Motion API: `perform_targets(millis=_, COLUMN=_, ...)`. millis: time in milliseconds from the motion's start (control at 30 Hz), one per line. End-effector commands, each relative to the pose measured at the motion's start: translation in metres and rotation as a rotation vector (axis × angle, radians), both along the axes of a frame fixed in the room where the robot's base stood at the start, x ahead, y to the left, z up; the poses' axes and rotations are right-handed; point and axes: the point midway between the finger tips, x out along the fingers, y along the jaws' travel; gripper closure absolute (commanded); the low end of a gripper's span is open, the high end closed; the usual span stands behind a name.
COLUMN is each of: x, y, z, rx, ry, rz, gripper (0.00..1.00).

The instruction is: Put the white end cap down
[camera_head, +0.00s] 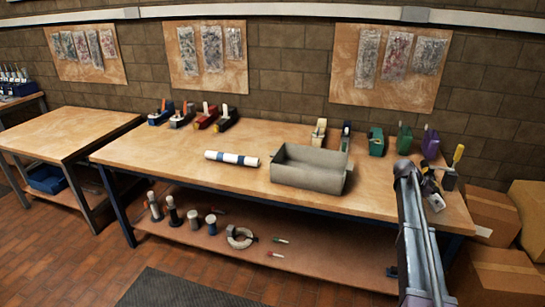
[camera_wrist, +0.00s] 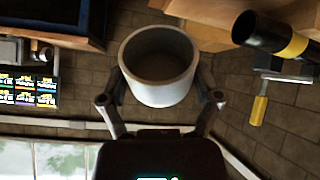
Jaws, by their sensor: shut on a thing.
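The white end cap (camera_wrist: 158,92) is a hollow, round, cup-like piece with its open side showing in the wrist view. My gripper (camera_wrist: 160,84) is shut on it, with one finger on each side of its wall. In the head view, my gripper (camera_head: 431,184) is at the right end of the workbench (camera_head: 180,160), at the end of my arm. The cap is small and unclear there, and I cannot tell how far it is above the bench top.
A grey open bin (camera_head: 322,178) and a white tube with blue bands (camera_head: 231,158) lie mid-bench. Several planes and coloured tools line the back edge. A yellow-handled tool (camera_head: 458,156) stands close beside my gripper. Cardboard boxes (camera_head: 500,270) are at right. The bench's left front is clear.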

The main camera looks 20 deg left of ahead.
Motion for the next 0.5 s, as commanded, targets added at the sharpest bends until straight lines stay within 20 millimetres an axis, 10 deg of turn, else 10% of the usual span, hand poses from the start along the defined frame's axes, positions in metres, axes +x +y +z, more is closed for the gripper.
perform_targets(millis=500, x=-0.0048, y=0.0040, z=-0.0121, rx=-0.237, ry=-0.185, rz=0.567, gripper=0.56)
